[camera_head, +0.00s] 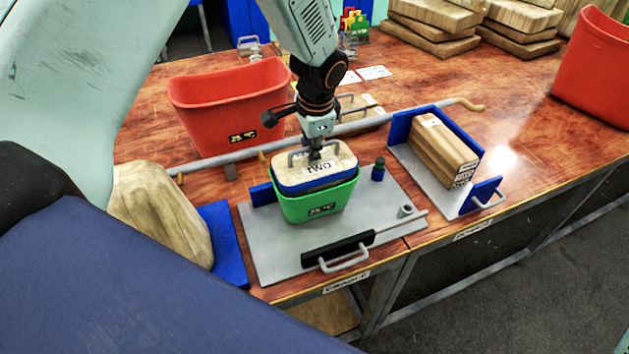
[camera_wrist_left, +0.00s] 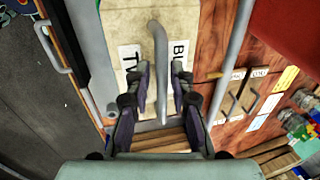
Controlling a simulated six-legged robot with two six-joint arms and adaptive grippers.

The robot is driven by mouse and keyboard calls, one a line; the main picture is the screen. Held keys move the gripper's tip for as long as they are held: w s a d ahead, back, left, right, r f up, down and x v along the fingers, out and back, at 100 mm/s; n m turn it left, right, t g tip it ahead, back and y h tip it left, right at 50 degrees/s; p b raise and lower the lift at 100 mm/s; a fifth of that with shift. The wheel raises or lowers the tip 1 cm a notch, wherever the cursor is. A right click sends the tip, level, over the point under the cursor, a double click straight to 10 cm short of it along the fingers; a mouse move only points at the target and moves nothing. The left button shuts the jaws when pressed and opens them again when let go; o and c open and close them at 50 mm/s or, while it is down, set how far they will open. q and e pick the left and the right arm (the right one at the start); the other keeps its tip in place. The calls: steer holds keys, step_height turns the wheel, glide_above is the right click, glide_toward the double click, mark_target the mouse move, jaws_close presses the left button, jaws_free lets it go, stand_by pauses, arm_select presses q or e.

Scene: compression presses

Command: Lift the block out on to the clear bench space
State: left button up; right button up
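The block (camera_head: 291,180) has a pale top labelled TWO, a blue layer beneath and a grey handle. It sits in a green tub (camera_head: 318,204) on a grey plate, its upper part above the rim. My left gripper (camera_head: 316,150) points down at the handle from above. In the left wrist view, the fingers of my left gripper (camera_wrist_left: 161,88) stand apart on either side of the grey handle (camera_wrist_left: 159,45), with gaps visible. The block's pale top (camera_wrist_left: 125,25) shows behind. The block's lower part is hidden in the tub. My right gripper is not in view.
A red bin (camera_head: 225,105) stands behind the tub, and a grey rail (camera_head: 210,160) runs across the bench. A wooden stack (camera_head: 440,145) stands in a blue-sided fixture at right. A rounded wooden piece (camera_head: 160,212) lies at left. Bare bench (camera_head: 520,110) shows at right.

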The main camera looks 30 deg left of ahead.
arm_select(q)
steer(key=shift+d, duration=0.15)
steer(key=c, duration=0.3)
steer(key=shift+a+f, duration=0.15)
steer(key=shift+a, duration=0.2)
jaws_close()
steer(key=shift+d, duration=0.2)
steer(key=shift+w+a, duration=0.15)
steer(key=shift+a, duration=0.05)
